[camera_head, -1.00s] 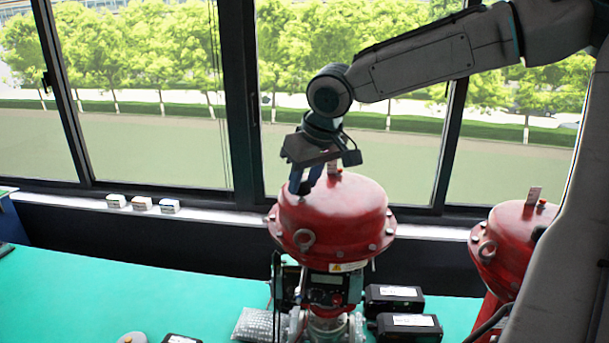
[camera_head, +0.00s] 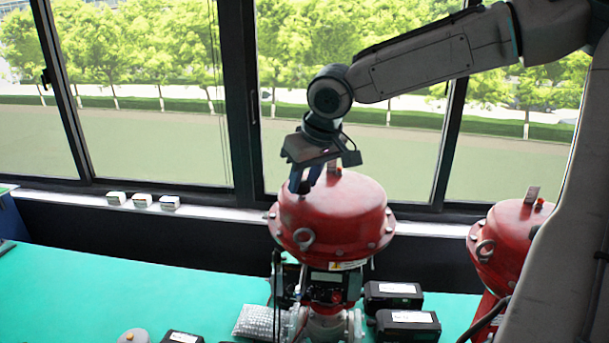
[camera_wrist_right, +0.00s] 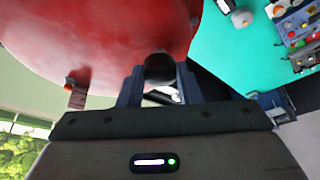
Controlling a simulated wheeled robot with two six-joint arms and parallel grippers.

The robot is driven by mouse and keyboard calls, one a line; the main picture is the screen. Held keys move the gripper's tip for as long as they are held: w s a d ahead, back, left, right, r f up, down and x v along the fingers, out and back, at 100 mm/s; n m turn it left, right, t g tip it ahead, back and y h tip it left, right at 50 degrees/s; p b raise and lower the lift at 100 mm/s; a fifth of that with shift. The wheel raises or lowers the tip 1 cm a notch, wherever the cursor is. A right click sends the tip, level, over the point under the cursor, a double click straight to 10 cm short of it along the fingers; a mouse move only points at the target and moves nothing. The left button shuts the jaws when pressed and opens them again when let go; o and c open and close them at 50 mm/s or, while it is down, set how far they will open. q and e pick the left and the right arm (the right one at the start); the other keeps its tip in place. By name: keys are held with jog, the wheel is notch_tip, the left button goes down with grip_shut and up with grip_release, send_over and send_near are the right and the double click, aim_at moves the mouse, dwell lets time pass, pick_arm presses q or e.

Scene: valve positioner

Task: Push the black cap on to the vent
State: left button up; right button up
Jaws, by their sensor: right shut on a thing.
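The black cap (camera_wrist_right: 159,67) sits between the fingers of my right gripper (camera_wrist_right: 160,85) in the right wrist view, up against the red actuator dome (camera_wrist_right: 90,35). In the head view my right gripper (camera_head: 306,184) points down at the top left of the red dome (camera_head: 335,212), its fingers close together at the surface. The cap is hidden there by the fingers, and the vent under it does not show. I cannot tell how far the cap is on the vent. My left gripper is not in view.
A second red actuator (camera_head: 508,238) stands at right. Black boxes (camera_head: 408,326) lie beside the valve, and a bubble-wrap packet (camera_head: 255,321) lies left of it. Small boxes (camera_head: 142,200) line the window sill. The green table (camera_head: 110,290) is mostly clear at left.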

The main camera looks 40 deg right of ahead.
jog(key=shift+f+b, duration=0.35)
jog(key=shift+f, duration=0.3)
jog(key=o, duration=1.1)
jog(key=shift+r, duration=0.1)
jog(key=b+v, duration=0.1)
jog(key=v, duration=0.9)
jog(key=shift+s+a+r, duration=0.1)
jog(key=shift+r, duration=0.2)
jog(key=shift+f, duration=0.1)
